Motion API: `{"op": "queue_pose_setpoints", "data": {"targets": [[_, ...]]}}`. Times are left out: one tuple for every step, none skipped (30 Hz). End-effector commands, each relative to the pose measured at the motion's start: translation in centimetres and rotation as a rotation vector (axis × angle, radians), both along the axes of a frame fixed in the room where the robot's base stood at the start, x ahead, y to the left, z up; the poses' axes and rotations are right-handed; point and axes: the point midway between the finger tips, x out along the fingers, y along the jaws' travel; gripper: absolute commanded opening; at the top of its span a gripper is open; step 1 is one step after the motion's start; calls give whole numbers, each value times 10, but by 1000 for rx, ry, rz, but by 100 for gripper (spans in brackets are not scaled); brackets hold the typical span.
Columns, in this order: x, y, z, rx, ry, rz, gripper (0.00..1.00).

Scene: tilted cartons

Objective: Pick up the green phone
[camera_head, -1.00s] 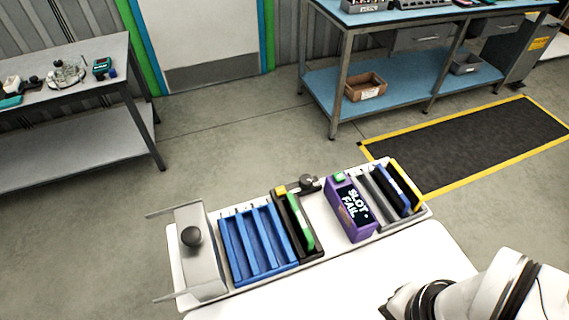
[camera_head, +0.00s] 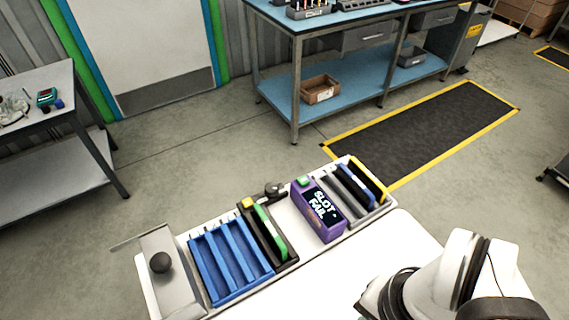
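A green phone (camera_head: 270,232) stands on edge in a dark slotted holder (camera_head: 285,262) on the white tray, between the blue slotted rack and the purple box. Its lower part is hidden in the slot. A part of my white arm shows at the lower right, apart from the phone. My gripper is not visible in the head view.
A blue slotted rack (camera_head: 231,262) is left of the phone, and a purple box reading "SLOT FAIL" (camera_head: 318,212) is right of it. Dark, blue and yellow-edged panels (camera_head: 358,183) stand farther right. A grey plate with a dark knob (camera_head: 160,263) is at the left end.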

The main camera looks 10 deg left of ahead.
Motion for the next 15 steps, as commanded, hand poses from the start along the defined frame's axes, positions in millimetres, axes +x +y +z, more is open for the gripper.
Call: {"op": "queue_pose_setpoints", "data": {"targets": [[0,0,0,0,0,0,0],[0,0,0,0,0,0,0],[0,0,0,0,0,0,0],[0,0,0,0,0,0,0],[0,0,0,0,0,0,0],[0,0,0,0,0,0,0],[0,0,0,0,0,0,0],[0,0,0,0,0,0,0],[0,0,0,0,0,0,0],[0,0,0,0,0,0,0],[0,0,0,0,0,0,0],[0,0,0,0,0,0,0],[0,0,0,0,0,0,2],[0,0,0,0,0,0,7],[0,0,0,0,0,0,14]]}}
